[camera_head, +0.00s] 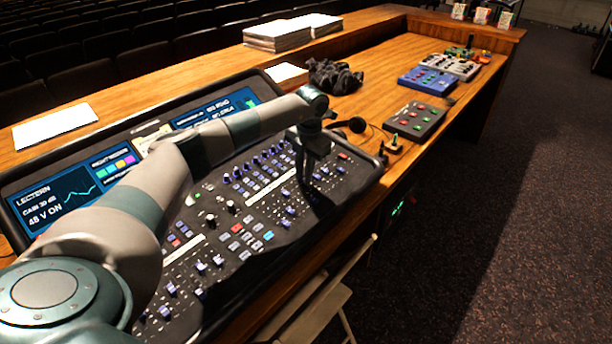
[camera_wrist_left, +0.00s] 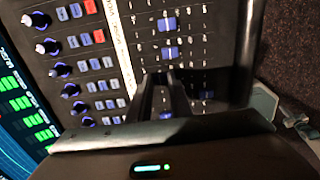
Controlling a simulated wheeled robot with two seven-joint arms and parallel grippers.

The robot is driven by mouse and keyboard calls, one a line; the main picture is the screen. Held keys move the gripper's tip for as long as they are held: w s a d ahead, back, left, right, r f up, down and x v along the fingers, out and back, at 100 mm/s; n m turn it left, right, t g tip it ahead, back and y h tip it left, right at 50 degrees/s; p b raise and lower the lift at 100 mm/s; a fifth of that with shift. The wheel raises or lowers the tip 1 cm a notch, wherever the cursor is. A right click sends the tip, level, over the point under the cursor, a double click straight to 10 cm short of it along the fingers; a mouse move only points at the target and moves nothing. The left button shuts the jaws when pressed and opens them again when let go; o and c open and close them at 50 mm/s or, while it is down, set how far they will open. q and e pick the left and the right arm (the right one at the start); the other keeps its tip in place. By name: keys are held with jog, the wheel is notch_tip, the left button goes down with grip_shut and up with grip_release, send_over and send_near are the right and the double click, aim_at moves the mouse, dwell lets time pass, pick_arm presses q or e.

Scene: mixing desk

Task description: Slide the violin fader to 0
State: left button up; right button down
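The mixing desk (camera_head: 262,228) lies tilted on the wooden counter, with rows of faders with blue caps, knobs and buttons. My left gripper (camera_head: 309,182) points down over the right part of its fader area, close to the panel. In the left wrist view its two dark fingers (camera_wrist_left: 161,76) are close together among the faders; whether they are fully shut or touch a cap cannot be told. Blue fader caps (camera_wrist_left: 168,52) show just beyond the fingertips. The strip labels are too small to read, so I cannot tell which fader is the violin one. My right gripper is out of view.
Screens line the desk's back edge, including a lit "LECTERN" panel (camera_head: 58,197). Headphones (camera_head: 352,125), a dark crumpled cloth (camera_head: 335,76) and several pedal boxes, such as a blue one (camera_head: 427,81), lie to the right. A folding chair (camera_head: 318,308) stands in front.

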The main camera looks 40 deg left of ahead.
pick_arm(q)
jog(key=o, duration=0.5)
jog(key=shift+c, duration=0.2)
jog(key=shift+r, duration=0.15)
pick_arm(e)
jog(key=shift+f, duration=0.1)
